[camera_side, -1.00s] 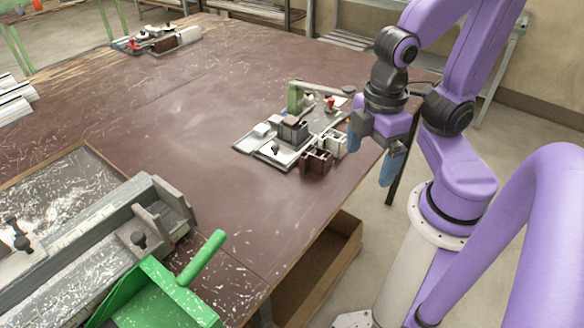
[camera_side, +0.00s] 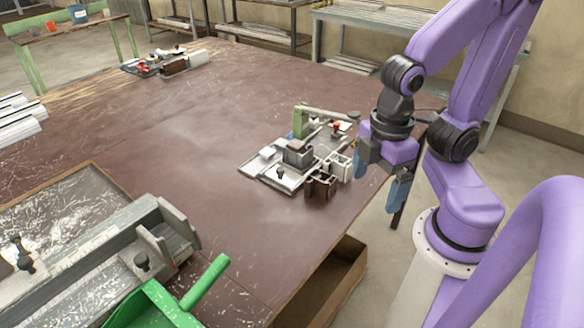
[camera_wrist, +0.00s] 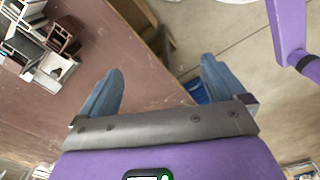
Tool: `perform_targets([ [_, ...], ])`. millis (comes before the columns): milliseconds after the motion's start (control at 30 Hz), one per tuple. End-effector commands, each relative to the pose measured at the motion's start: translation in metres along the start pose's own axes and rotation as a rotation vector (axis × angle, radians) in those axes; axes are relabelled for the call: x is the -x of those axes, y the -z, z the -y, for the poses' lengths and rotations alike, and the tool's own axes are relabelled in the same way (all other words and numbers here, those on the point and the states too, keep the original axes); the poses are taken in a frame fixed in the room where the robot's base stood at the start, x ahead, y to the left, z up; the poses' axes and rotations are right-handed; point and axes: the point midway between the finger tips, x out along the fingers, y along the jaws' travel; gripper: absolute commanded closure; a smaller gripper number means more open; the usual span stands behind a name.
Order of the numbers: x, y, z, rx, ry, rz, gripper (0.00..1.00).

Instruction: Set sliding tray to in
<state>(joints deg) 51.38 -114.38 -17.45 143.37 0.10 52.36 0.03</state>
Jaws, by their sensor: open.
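The clamp fixture sits on the brown bench near its right edge. A light grey flat plate (camera_side: 268,176) with a small black knob (camera_side: 281,174) lies at its near left side and looks like the sliding tray. I cannot tell how far in it is. A dark grey block (camera_side: 298,153) stands behind the knob, and a green post (camera_side: 300,122) carries a grey arm. My gripper (camera_side: 376,190) is open and empty, to the right of the fixture, by the bench edge. In the wrist view my gripper (camera_wrist: 161,65) points past that edge, with part of the fixture at top left.
A brown block (camera_side: 320,186) and a white profile piece (camera_side: 340,167) stand at the fixture's near right. A wooden box (camera_side: 335,285) is under the bench edge. A grey vise-like rail (camera_side: 90,255) and green handle (camera_side: 205,283) are at front left. The middle bench is clear.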

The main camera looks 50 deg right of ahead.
Motion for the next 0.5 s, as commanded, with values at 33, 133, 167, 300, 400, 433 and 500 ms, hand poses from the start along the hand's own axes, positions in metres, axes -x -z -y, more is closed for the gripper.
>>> perform_targets([
  [33, 0.0, 0.0, 0.0, 0.0, 0.0, 0.0, 0.03],
  [133, 0.0, 0.0, 0.0, 0.0, 0.0, 0.0, 0.03],
  [167, 0.0, 0.0, 0.0, 0.0, 0.0, 0.0, 0.03],
  [300, 0.0, 0.0, 0.0, 0.0, 0.0, 0.0, 0.03],
  [400, 0.0002, 0.001, -0.0009, -0.008, 0.0, 0.0, 0.32],
  [433, 0.0005, 0.0022, -0.0021, -0.018, 0.0, 0.0, 0.42],
  [500, 0.0016, 0.0075, -0.007, -0.06, -0.001, 0.001, 0.47],
])
